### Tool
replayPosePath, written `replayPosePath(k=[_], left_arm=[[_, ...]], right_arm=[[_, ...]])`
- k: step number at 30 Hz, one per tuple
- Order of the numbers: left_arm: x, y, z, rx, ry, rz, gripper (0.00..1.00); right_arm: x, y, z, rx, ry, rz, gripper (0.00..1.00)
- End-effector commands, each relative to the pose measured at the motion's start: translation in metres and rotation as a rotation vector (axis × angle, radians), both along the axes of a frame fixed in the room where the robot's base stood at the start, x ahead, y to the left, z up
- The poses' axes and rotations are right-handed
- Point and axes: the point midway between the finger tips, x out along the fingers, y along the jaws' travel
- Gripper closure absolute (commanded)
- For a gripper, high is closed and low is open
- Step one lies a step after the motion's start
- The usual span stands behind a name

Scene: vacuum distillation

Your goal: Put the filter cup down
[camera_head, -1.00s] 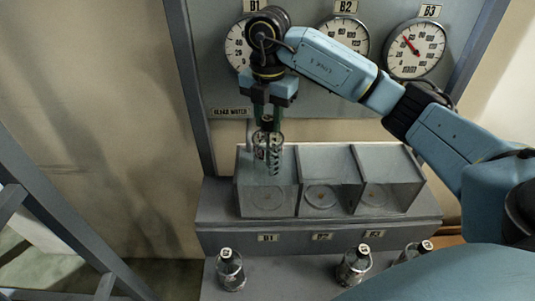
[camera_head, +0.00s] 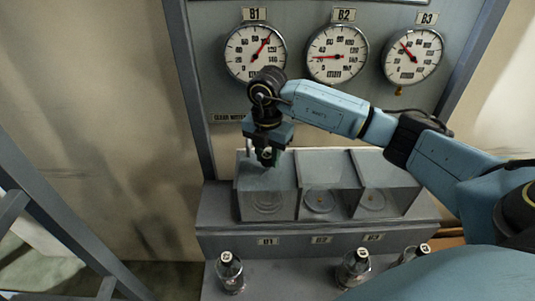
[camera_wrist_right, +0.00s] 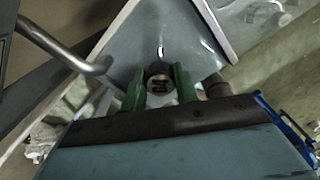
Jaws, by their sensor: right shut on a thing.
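My right gripper (camera_head: 267,156) is over the left compartment (camera_head: 268,203) of the clear box, labelled B1 or D1, with its fingers down at the compartment's top. In the right wrist view its green fingers (camera_wrist_right: 159,88) are shut on the dark, round, marked top of the filter cup (camera_wrist_right: 159,78). The cup's glass body hangs below the fingers inside the left compartment and is hard to make out in the head view. I cannot tell whether it touches the compartment floor. My left gripper is not in view.
The middle compartment (camera_head: 328,200) and right compartment (camera_head: 384,200) look empty, each with a round mark on its floor. Capped glass bottles stand on the lower shelf at left (camera_head: 230,272) and middle (camera_head: 354,268). A gauge panel (camera_head: 300,105) rises behind. A bent metal tube (camera_wrist_right: 75,55) is beside the gripper.

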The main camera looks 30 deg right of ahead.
Motion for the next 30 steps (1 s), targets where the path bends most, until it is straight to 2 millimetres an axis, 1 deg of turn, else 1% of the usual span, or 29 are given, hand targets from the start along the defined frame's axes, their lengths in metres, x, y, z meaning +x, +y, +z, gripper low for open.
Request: replayPosePath(k=[2, 3, 7, 8, 16, 18, 20, 23, 30], left_arm=[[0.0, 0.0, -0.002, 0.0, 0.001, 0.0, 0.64], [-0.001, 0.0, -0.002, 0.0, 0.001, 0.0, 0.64], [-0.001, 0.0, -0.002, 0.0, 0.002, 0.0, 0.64], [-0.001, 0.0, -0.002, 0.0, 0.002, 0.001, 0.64], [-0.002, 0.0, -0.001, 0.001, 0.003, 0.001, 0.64], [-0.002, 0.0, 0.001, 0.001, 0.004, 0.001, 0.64], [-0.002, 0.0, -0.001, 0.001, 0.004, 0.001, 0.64], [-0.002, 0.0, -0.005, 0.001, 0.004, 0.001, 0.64], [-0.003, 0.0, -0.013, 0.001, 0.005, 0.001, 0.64]], right_arm=[[0.0, 0.0, -0.002, 0.001, -0.002, 0.0, 1.0], [0.0, 0.0, -0.003, 0.0, 0.0, 0.0, 0.68], [0.0, 0.0, -0.002, 0.0, 0.0, 0.0, 0.51], [0.0, 0.0, -0.002, 0.0, 0.0, 0.0, 0.49], [0.0, 0.0, -0.001, 0.0, 0.0, 0.0, 0.49], [0.0, 0.0, 0.002, 0.0, -0.001, 0.0, 0.49], [0.001, 0.0, 0.008, 0.002, -0.004, 0.0, 0.49], [0.001, 0.0, 0.024, 0.001, -0.006, 0.001, 0.49], [0.001, 0.0, 0.076, 0.001, -0.005, 0.001, 0.49]])
